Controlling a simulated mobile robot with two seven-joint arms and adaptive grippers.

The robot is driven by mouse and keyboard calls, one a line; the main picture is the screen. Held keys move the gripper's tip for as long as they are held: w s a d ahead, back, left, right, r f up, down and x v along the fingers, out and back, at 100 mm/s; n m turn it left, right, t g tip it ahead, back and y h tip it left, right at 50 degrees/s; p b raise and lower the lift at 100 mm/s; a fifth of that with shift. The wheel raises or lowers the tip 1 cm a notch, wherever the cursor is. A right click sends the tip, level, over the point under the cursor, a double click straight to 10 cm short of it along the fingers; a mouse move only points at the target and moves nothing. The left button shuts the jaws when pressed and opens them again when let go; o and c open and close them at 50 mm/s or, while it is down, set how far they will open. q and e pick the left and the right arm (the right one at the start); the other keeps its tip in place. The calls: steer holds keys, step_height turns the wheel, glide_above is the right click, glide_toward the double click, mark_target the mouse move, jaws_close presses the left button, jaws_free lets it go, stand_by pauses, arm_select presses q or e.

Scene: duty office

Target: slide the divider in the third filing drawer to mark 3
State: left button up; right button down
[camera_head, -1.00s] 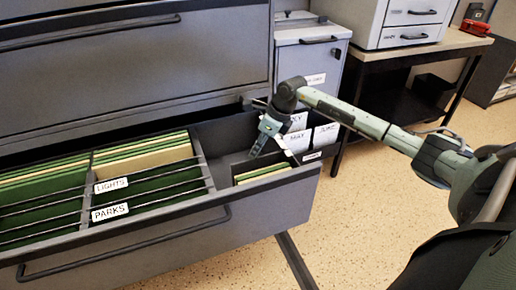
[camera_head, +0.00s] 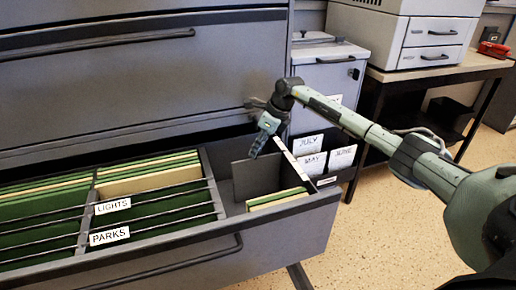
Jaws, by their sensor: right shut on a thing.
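The open filing drawer (camera_head: 200,250) has a narrow right compartment. In it stands a dark grey upright divider plate (camera_head: 254,182), behind several green and tan folders (camera_head: 277,199). My right gripper (camera_head: 254,154) is shut on the divider's top edge, pointing down from the arm that comes in from the right. A pale strip (camera_head: 291,160) runs along the drawer's right side beside the gripper; any marks on it are too small to read. My left gripper is not in view.
Folders labelled LIGHTS (camera_head: 112,206) and PARKS (camera_head: 109,236) fill the drawer's left part under thin rods. Cards marked JULY (camera_head: 308,144), MAY and JUNE stand just right of the drawer. The shut drawer above (camera_head: 130,70) bounds the space behind.

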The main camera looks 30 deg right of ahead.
steer(key=c, duration=1.3)
jaws_free()
steer(key=shift+r, duration=0.1)
steer(key=v, duration=1.2)
